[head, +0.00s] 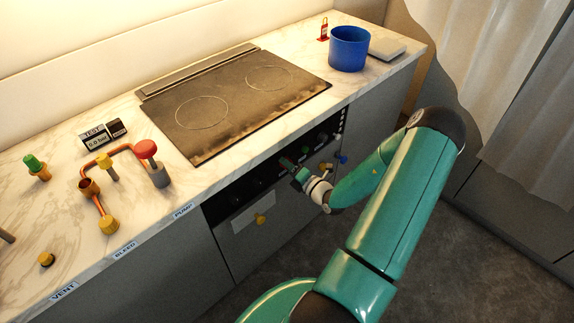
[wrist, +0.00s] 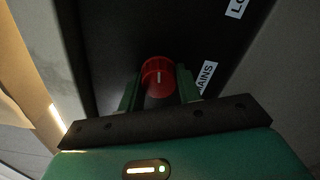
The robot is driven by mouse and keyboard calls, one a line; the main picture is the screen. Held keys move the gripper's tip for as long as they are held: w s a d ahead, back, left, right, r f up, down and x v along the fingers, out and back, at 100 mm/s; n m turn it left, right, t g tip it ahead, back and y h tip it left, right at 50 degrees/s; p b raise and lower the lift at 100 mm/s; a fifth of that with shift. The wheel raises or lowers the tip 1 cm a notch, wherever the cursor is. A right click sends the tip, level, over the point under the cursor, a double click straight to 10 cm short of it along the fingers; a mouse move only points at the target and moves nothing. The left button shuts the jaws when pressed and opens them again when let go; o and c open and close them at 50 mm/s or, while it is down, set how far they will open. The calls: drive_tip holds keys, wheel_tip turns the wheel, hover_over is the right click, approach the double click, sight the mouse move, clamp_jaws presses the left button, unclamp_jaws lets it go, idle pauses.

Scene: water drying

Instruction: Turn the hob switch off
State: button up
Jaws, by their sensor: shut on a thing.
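A red round knob (wrist: 158,68) with a white pointer line sits on a black panel (wrist: 110,35) in the wrist view. The line runs roughly up and down in that picture. My gripper (wrist: 159,88) has a green finger on each side of the knob and is shut on it. In the head view my gripper (head: 287,165) is at the black front panel below the hob (head: 235,105). The red knob is hidden there, and no label naming the hob switch is readable.
Several small coloured knobs, including a blue one (head: 343,160), lie right of my gripper. A yellow knob (head: 262,219) sits lower left. Copper pipework with a red-topped valve (head: 146,149) and a blue pot (head: 349,50) stand on the counter. The floor in front is clear.

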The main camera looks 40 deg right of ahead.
drive_tip(key=shift+m, duration=1)
drive_tip(key=o, duration=1)
drive_tip(key=shift+c, duration=0.2)
drive_tip(key=s, duration=1.3)
drive_tip(key=shift+s+d, duration=0.2)
drive_tip(key=shift+s, duration=0.15)
drive_tip(key=shift+r, duration=0.1)
